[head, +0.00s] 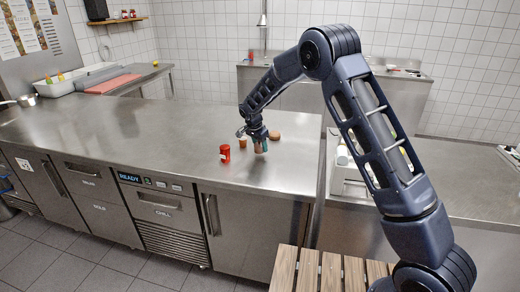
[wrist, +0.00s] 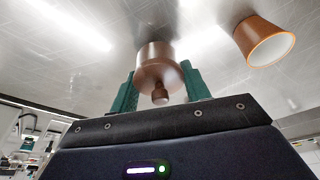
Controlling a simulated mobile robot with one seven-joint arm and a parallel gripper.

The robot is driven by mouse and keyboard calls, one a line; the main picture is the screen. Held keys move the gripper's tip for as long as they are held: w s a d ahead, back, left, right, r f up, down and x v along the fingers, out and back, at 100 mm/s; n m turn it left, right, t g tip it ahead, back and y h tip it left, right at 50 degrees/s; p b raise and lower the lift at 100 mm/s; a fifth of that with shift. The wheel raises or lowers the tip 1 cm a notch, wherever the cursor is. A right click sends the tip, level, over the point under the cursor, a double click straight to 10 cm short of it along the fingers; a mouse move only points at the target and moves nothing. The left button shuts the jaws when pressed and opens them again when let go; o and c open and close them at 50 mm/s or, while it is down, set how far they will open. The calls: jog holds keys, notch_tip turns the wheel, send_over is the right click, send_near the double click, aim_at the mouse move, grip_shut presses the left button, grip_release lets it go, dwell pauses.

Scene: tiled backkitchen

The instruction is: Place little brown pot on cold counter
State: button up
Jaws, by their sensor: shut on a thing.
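The little brown pot (wrist: 157,66) is between the two green fingers of my gripper (wrist: 158,88) in the wrist view, with its small round knob towards the camera. My gripper (head: 259,137) is shut on it. In the head view the pot (head: 261,147) shows below the fingers, over the right part of the steel cold counter (head: 120,128). Its base is at or just above the counter top; I cannot tell whether it touches.
A red can (head: 225,153) stands left of my gripper. A small orange-brown cup (head: 240,143) stands close by, and a brown item (head: 274,134) lies behind to the right. A brown cup with a white inside (wrist: 265,42) shows in the wrist view.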

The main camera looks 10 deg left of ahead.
jog(key=shift+f, duration=0.85)
jog(key=shift+f, duration=0.15)
jog(key=o, duration=1.4)
jog(key=shift+c, duration=0.2)
jog(key=v, duration=1.2)
jog(key=shift+w, duration=0.1)
